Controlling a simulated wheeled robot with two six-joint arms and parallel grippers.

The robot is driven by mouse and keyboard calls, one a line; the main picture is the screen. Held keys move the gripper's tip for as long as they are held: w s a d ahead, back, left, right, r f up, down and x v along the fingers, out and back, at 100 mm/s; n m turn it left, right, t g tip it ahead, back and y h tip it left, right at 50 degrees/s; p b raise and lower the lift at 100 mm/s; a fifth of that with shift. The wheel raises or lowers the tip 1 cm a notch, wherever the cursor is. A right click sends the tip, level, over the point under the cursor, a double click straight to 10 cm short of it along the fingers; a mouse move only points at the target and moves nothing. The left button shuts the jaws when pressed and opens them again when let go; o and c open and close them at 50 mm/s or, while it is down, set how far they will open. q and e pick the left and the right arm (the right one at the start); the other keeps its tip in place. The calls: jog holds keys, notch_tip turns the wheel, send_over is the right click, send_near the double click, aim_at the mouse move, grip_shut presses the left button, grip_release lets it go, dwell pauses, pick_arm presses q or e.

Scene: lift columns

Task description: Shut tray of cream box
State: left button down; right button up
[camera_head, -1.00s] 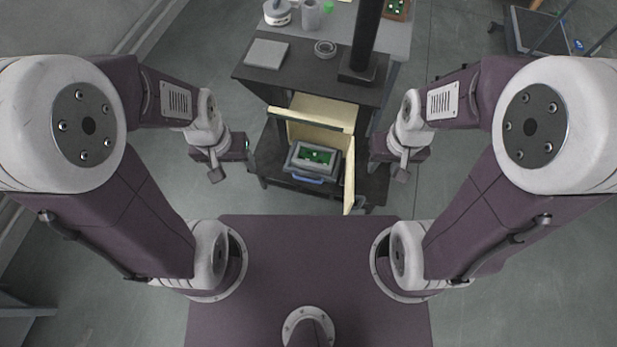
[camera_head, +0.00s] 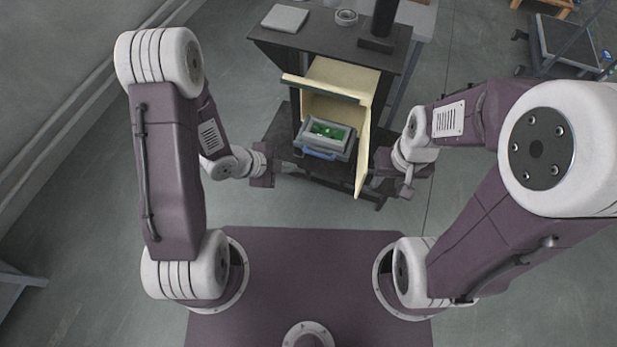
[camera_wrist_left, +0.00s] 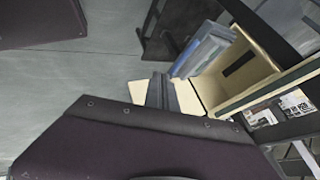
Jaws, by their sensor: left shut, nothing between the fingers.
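The cream box (camera_head: 342,75) stands under the black top of a dark stand. Its cream door (camera_head: 362,150) hangs open on the right. A grey tray (camera_head: 328,138) with a green board in it and a blue front handle (camera_head: 318,153) sticks out of the box front. The tray also shows in the left wrist view (camera_wrist_left: 205,50), beside the cream box (camera_wrist_left: 238,68). My left gripper (camera_head: 268,165) is shut and empty, in front and to the left of the tray, apart from it in the head view. My right gripper (camera_head: 406,188) is right of the open door; its fingers are too small to read.
The black stand top (camera_head: 330,40) overhangs the box and carries a grey flat block (camera_head: 285,18), a ring (camera_head: 346,17) and a dark post (camera_head: 384,20). Clear grey floor lies to the left of the stand. A wheeled cart (camera_head: 568,45) stands at the far right.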

pick_arm(q)
jog(key=w+d+f+b, duration=0.1)
jog(key=w+d+f, duration=0.5)
jog(key=w+f, duration=0.1)
jog(key=shift+w+d+f+b, duration=0.25)
jog(key=shift+f+b, duration=0.15)
jog(key=shift+f, duration=0.15)
pick_arm(e)
jog(key=shift+w+f, duration=0.15)
jog(key=shift+f, duration=0.55)
jog(key=shift+w+f, duration=0.15)
jog(key=shift+f, duration=0.5)
